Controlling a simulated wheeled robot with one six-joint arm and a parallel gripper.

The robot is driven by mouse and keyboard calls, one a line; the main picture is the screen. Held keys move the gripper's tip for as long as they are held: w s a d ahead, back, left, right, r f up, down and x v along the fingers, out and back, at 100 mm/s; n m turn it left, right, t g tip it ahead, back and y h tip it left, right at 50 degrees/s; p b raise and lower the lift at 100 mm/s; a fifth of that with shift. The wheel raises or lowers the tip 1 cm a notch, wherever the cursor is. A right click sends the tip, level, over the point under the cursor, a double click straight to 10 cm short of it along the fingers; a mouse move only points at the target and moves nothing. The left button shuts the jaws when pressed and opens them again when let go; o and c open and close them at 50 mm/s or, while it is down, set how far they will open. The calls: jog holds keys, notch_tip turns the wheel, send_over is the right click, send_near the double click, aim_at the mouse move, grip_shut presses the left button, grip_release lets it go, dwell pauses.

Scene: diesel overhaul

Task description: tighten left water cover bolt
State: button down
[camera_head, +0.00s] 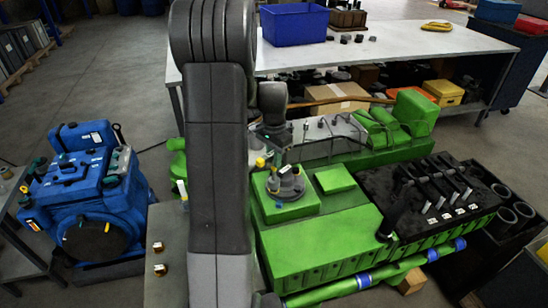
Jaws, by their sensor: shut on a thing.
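The green diesel engine (320,245) lies right of my arm. A grey round cover (286,184) with small bolt-like parts sits on its near left green block. I cannot tell which part is the left water cover bolt. My arm rises through the middle of the view and folds over to the far side. My gripper (276,152) points down just above and behind the grey cover. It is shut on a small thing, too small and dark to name. A yellow-topped part (260,163) shows beside it. Contact with a bolt is not clear.
A white workbench (400,45) with a blue bin (295,24) stands behind. A blue machine (88,190) stands left. A black block with a lever rack (430,195) and dark cylinders (507,215) are at right. Two brass fittings (159,257) lie near my arm's base.

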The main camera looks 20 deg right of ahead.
jog(key=n, duration=1.3)
jog(key=shift+n, duration=0.4)
jog(key=n, duration=0.5)
jog(key=shift+n, duration=3)
